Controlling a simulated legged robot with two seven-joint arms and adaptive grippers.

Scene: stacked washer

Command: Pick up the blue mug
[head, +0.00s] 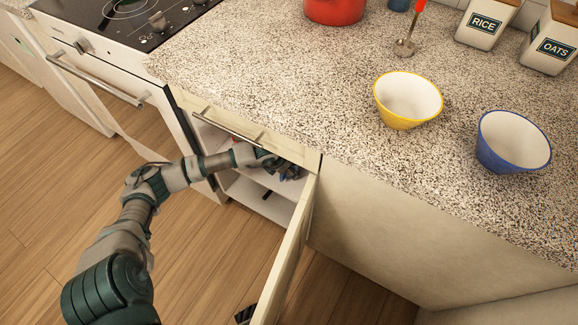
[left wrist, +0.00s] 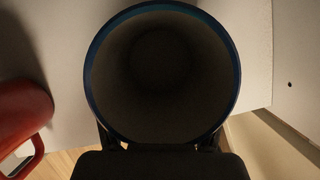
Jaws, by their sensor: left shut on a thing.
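The blue mug (left wrist: 160,60) fills the middle of the left wrist view, its round opening and blue rim facing the camera and its inside dark. My left gripper (left wrist: 160,142) is shut on it, with a finger at each lower side of the mug. In the head view my left arm reaches into the open cabinet below the counter. My left gripper (head: 284,170) there is partly hidden by the cabinet front, and little of the mug can be made out.
A red object with a handle (left wrist: 22,112), perhaps another mug, stands left of the blue mug. The cabinet door (head: 289,255) stands open right of my arm, and a drawer front (head: 230,128) is above it. A yellow bowl (head: 407,104) and a blue bowl (head: 512,145) sit on the counter.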

